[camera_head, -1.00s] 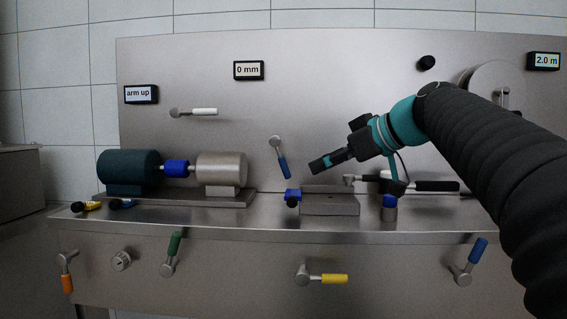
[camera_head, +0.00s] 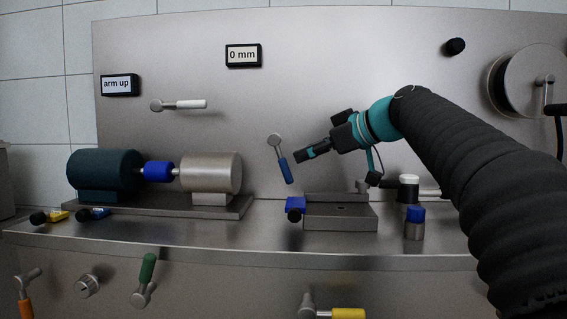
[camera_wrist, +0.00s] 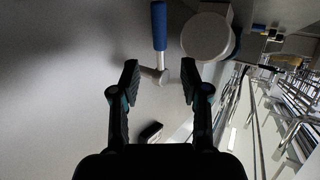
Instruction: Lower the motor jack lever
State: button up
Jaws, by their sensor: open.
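Nothing in view is labelled as the motor jack lever, so I cannot tell which lever it is. A blue-handled lever (camera_head: 284,168) hangs down from a grey pivot on the back panel; it also shows in the wrist view (camera_wrist: 159,28). My gripper (camera_head: 303,153) is open and empty, just right of that lever in the head view. In the wrist view, the pivot appears between my fingertips (camera_wrist: 160,72), with no clear contact. A white-handled lever (camera_head: 182,104) sits level on the panel. The dark motor (camera_head: 104,172) and grey cylinder (camera_head: 212,171) stand at left.
Green (camera_head: 147,270), yellow (camera_head: 345,313) and orange (camera_head: 25,307) levers are on the front face. A grey block (camera_head: 340,217) and blue-capped post (camera_head: 415,222) stand on the bench below my gripper. Displays read "arm up" (camera_head: 119,85) and "0 mm" (camera_head: 243,55).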

aim_at(283, 162)
jog(key=x, duration=0.8)
jog(key=shift+w+a+f, duration=0.2)
jog(key=shift+a, duration=0.05)
grip_shut()
